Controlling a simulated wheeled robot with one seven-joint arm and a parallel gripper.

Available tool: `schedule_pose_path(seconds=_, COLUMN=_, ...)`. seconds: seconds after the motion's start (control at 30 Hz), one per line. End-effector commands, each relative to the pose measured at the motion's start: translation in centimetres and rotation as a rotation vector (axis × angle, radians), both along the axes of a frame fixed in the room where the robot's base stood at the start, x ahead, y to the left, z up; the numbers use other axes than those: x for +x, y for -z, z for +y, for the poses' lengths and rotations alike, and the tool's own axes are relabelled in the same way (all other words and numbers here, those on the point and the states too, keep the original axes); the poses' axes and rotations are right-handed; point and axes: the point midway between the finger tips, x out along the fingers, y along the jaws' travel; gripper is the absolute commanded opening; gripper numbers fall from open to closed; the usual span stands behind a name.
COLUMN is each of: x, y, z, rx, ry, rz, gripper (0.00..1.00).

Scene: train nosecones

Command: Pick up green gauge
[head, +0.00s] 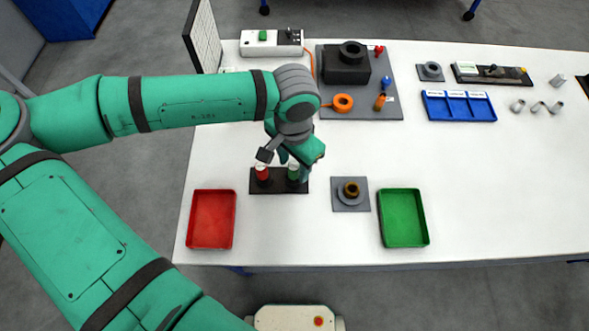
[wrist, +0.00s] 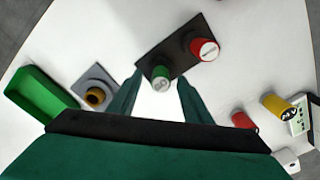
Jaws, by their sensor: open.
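The green gauge (head: 293,174) is a small green cylinder with a pale top, standing upright on the right side of a black holder plate (head: 278,187). It also shows in the wrist view (wrist: 163,83), just beyond and between the fingertips. A red gauge (head: 262,174) stands beside it on the same plate, and shows in the wrist view (wrist: 204,47) up and to the right. My gripper (wrist: 155,95) is open, with its two teal fingers pointing toward the green gauge. I cannot tell whether the fingertips reach around it. In the head view the gripper hangs above the holder.
A red tray (head: 212,246) lies left of the holder and a green tray (head: 404,243) lies right. Between holder and green tray is a grey plate (head: 338,207) with a brass ring (head: 351,189). A dark fixture board (head: 390,113) stands behind. The table's right front is clear.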

Motion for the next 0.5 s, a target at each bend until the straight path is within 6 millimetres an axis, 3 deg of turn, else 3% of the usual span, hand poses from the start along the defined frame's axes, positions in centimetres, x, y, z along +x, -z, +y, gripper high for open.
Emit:
schedule_pose_path(seconds=0.13, x=0.0, y=1.1, z=0.2, rx=0.0, ry=-0.004, rz=0.0, gripper=0.45)
schedule_pose_path(seconds=0.37, x=0.02, y=1.22, z=0.09, rx=0.0, ry=-0.001, rz=0.0, gripper=0.45)
schedule_pose_path(seconds=0.5, x=0.02, y=1.2, z=0.0, rx=0.0, ry=0.0, rz=0.0, gripper=0.14)
